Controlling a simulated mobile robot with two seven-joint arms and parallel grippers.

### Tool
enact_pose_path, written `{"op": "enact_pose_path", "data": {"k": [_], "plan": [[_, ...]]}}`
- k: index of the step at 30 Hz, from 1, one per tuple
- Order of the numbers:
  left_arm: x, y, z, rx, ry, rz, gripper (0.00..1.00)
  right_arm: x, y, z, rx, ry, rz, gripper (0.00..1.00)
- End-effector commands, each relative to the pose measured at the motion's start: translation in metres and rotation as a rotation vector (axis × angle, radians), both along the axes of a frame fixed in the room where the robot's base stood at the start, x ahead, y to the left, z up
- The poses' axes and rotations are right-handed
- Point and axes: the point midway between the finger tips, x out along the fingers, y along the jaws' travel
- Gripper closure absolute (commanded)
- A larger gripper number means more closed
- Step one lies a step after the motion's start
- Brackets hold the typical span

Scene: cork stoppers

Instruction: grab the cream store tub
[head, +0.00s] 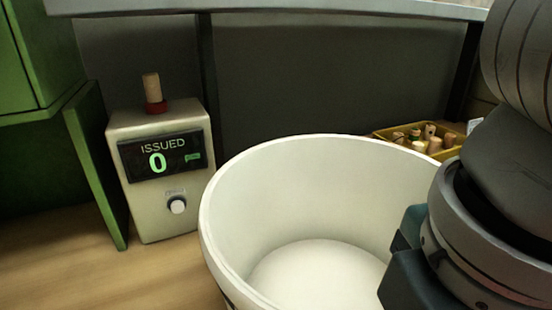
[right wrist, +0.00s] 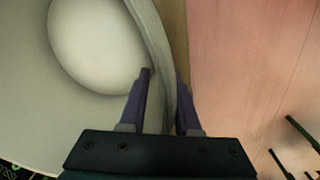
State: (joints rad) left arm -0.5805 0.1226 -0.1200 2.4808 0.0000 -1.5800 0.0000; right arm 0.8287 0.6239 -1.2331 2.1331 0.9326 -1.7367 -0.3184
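The cream tub (head: 300,170) is large, round and upright in the middle of the head view, with its lower front cut off by the frame edge. I see its empty inside and pale floor. In the right wrist view its wall (right wrist: 158,45) runs between the two fingers of my right gripper (right wrist: 163,85). One finger is inside the tub and the other is outside, with a gap around the wall. In the head view my right arm covers the tub's right side and the fingers are hidden. My left gripper is not in view.
A dispenser box (head: 160,215) reading "ISSUED 0" stands left of the tub, with a cork (head: 151,88) on top. A yellow tray (head: 385,131) of several corks is behind the tub. A green cabinet (head: 95,160) stands at the left. Bare wooden floor (head: 60,260) shows at front left.

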Motion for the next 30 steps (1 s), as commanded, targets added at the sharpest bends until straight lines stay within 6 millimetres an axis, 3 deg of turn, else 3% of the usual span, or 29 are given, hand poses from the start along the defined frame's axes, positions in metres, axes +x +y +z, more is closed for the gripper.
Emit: {"op": "enact_pose_path", "data": {"k": [1,8,30], "plan": [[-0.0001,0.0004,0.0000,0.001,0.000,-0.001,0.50,0.0001,0.0001,0.0002,0.000,0.000,0.000,0.76],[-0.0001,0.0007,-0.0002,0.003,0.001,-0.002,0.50,0.0001,0.0002,0.0003,0.000,0.000,0.000,1.00],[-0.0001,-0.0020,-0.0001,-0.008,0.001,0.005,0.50,0.0002,0.0003,0.0005,0.001,-0.001,0.000,1.00]]}}
